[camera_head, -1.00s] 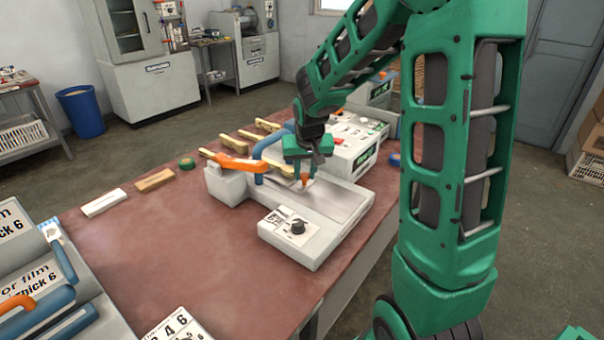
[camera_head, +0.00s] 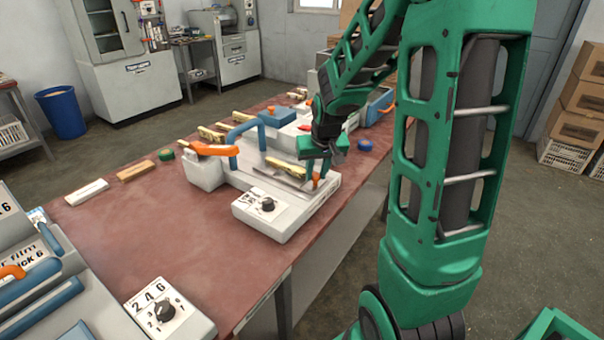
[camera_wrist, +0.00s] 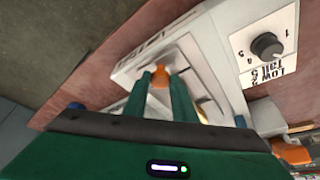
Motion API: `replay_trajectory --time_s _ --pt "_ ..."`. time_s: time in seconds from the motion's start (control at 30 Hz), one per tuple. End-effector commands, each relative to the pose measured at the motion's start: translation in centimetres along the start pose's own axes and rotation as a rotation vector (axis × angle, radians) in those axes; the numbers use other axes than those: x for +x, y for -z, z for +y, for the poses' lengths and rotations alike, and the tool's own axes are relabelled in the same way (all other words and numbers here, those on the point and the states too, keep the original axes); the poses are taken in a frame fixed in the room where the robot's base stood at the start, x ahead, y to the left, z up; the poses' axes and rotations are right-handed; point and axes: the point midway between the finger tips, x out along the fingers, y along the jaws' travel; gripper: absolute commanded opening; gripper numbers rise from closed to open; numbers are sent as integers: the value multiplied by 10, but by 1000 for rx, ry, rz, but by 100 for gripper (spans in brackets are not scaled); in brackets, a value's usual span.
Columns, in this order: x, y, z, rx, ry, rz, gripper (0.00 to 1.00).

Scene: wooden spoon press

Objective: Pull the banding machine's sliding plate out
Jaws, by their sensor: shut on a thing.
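The banding machine (camera_head: 292,222) is a pale body on the red table, with an orange lever (camera_head: 205,149), a blue arched handle (camera_head: 236,134) and a black dial (camera_head: 267,205). Its grey metal sliding plate (camera_head: 280,179) lies on top, reaching toward the machine's right edge. My gripper (camera_head: 317,182) is over that right end, pointing down, shut on the plate's orange knob. In the wrist view, the orange knob (camera_wrist: 160,76) sits between the two green fingertips (camera_wrist: 161,84). Part of the plate is hidden by the fingers there.
Another machine with a numbered dial (camera_head: 164,311) stands at the front left. Wooden pieces (camera_head: 146,171) and a green tape roll (camera_head: 166,154) lie at the left; a blue roll (camera_head: 364,145) lies behind my gripper. The table's right edge is close to the machine.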

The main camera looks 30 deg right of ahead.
Motion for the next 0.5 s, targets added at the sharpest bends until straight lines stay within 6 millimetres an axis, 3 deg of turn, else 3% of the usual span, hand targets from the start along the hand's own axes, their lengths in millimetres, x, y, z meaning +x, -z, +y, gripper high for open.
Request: replay_trajectory --time_s 0.5 --pt "-1 -5 -1 -7 -5 -4 0"
